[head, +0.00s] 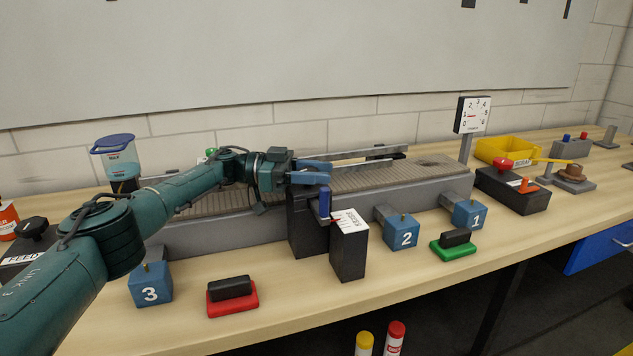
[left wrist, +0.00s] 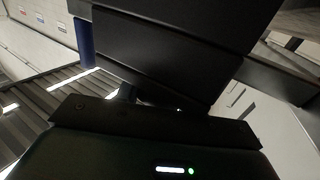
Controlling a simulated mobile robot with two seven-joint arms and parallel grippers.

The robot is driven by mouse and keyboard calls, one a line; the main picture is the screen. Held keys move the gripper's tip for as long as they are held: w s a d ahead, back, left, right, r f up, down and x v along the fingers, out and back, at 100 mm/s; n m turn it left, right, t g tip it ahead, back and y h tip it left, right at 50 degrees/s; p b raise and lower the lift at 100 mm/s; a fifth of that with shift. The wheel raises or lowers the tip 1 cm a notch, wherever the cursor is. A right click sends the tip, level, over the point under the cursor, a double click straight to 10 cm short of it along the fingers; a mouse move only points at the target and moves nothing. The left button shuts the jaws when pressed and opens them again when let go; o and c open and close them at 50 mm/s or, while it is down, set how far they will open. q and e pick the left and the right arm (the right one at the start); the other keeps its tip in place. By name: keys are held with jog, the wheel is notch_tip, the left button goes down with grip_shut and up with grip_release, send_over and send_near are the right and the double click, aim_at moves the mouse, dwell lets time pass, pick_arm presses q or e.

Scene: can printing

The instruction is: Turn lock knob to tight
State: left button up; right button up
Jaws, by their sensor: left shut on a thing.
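My left gripper (head: 318,172) reaches in from the left over the belt's front edge, its blue fingers above a tall black block (head: 306,225). It is shut on what seems to be the lock knob, mostly hidden by the fingers. A blue upright piece (head: 325,203) shows just below the fingertips; I cannot tell whether it is part of the knob. A second black block (head: 349,252) in front carries a white lettered label (head: 350,220) with a small red mark; the lettering is too small to read. In the left wrist view dark parts (left wrist: 165,45) fill the middle, hiding the grip.
A grey conveyor (head: 235,203) runs behind. Blue numbered blocks 3 (head: 151,285), 2 (head: 403,236) and 1 (head: 468,217) stand along its front. A red-based stamp (head: 232,297) and a green-based one (head: 453,245) sit nearby. A dial gauge (head: 473,115) and yellow bin (head: 505,149) stand right.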

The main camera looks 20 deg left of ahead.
dwell(0.4)
pick_arm(q)
jog(key=o, duration=1)
notch_tip(320, 180, up, 10)
